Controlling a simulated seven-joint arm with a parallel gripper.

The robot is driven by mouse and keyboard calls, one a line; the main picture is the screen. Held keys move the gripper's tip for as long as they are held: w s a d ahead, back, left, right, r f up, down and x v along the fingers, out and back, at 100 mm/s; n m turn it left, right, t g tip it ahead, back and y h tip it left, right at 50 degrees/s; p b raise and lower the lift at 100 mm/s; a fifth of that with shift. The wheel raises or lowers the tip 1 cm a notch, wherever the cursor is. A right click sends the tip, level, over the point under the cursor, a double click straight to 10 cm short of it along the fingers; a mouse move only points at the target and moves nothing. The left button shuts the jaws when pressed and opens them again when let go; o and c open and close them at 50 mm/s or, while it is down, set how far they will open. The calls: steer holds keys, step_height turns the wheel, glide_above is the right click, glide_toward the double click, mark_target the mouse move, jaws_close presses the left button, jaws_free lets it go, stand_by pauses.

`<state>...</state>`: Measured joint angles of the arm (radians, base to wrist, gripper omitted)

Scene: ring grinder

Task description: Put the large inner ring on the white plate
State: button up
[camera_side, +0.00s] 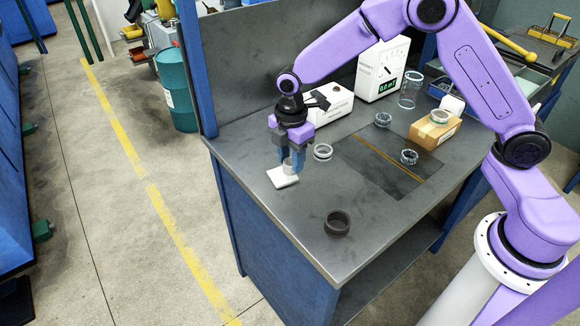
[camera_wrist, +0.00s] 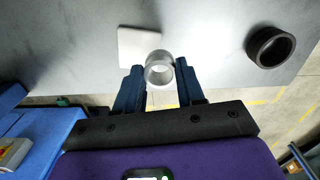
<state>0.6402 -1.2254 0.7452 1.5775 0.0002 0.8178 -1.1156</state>
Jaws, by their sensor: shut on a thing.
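My gripper (camera_side: 291,165) points down over the white plate (camera_side: 283,180) near the table's left edge. It is shut on a plain silver ring (camera_side: 287,164), which looks like the large inner ring. In the wrist view the silver ring (camera_wrist: 159,73) sits between the two blue fingers (camera_wrist: 160,87). It overlaps the lower right corner of the white plate (camera_wrist: 138,42) there. I cannot tell whether the ring touches the plate. The fingers hide part of the ring in the side view.
A dark ring (camera_side: 337,223) lies toward the table's front. Another silver ring (camera_side: 322,151) lies right of my gripper. Two bearing-like rings (camera_side: 409,157) (camera_side: 383,119) are farther right. A cardboard box (camera_side: 435,131) bears a ring. A white box (camera_side: 328,104) and a gauge (camera_side: 382,69) stand behind.

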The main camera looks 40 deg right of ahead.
steer(key=shift+w+a+f, duration=0.1)
steer(key=shift+w+f, duration=0.05)
steer(key=shift+f, duration=1.6)
steer(key=shift+f, duration=0.1)
steer(key=o, duration=1.1)
step_height(320, 180, up, 12)
steer(key=s+d+r+m, duration=0.1)
steer(key=s+r+m, duration=0.1)
steer(key=s, duration=0.7)
steer(key=s+d+r+m, duration=0.1)
steer(key=s+d+r, duration=0.15)
steer(key=s, duration=0.55)
steer(key=s+d+m, duration=0.1)
steer(key=s+d, duration=0.1)
steer(key=s, duration=0.2)
steer(key=s+d+m, duration=0.1)
steer(key=s+d, duration=0.1)
steer(key=s, duration=0.3)
steer(key=s+d+f+m, duration=0.1)
steer(key=s+d, duration=0.2)
steer(key=s, duration=0.1)
steer(key=shift+s+d+m, duration=0.1)
steer(key=shift+s+m, duration=0.25)
steer(key=shift+m, duration=0.05)
